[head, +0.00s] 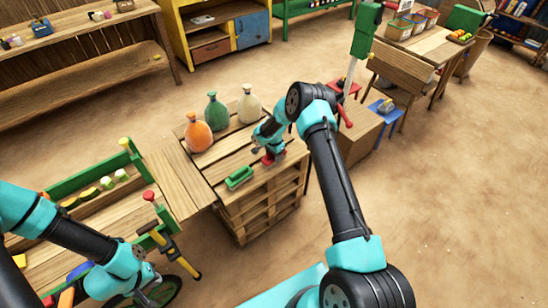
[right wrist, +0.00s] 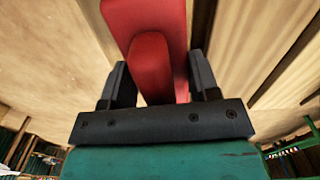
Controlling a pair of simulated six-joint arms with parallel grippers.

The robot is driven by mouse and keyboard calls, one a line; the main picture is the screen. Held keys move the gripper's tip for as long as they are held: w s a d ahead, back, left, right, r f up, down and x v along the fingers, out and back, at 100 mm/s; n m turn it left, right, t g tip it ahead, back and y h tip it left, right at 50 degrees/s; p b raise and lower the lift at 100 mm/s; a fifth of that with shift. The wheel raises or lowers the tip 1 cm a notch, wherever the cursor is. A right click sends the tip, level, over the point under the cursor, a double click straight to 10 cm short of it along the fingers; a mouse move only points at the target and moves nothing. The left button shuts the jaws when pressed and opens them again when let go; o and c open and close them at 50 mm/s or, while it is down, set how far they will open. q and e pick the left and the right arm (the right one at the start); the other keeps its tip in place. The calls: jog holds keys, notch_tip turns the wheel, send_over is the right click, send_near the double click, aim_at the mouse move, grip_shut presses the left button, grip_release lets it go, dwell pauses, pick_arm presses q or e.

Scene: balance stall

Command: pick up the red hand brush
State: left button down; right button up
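The red hand brush (right wrist: 152,60) lies between the two fingers of my right gripper (right wrist: 161,82) in the right wrist view. Bare wood shows between the left finger and the brush, so the fingers look open around it; contact on the right side is hard to judge. In the head view the red brush (head: 268,160) is on the slatted wooden crate top (head: 205,163), small and partly covered by my right gripper (head: 272,150) right above it. My left gripper (head: 148,290) is low at the bottom left, away from the brush; its fingers are too unclear to read.
A green brush (head: 239,177) lies just left of the red one. Orange (head: 198,134), green (head: 217,113) and cream (head: 249,106) bottles stand at the back of the crate. A green-framed cart (head: 85,190) adjoins on the left. The sandy floor at right is open.

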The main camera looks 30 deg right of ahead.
jog(key=c, duration=0.5)
jog(key=shift+r, duration=0.1)
jog(key=shift+r, duration=0.2)
notch_tip(320, 180, up, 3)
jog(key=shift+r, duration=0.15)
jog(key=s+a, duration=0.3)
jog(key=s, duration=0.4)
jog(key=s+a+r, duration=0.1)
jog(key=s+a, duration=0.3)
jog(key=s, duration=0.3)
jog(key=shift+a, duration=0.3)
